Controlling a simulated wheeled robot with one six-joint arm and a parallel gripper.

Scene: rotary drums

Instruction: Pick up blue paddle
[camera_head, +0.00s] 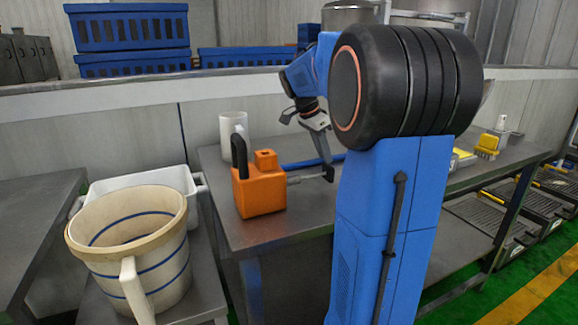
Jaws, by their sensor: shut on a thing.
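The blue paddle (299,163) shows as a thin blue bar over the grey steel table (226,215), behind the orange tool. Its right part is hidden behind my blue arm column. My gripper (328,172) points down at the paddle's visible right part and is shut on it. The fingertips are small and dark here, so the exact contact is hard to see. I cannot tell whether the paddle touches the table or is a little above it.
An orange block-shaped tool (260,190) with a black handle and a white mug (232,130) stand close on the left. A beige bucket (130,255) is at lower left. A yellow brush (487,146) lies at right. Blue crates (128,28) sit on the back ledge.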

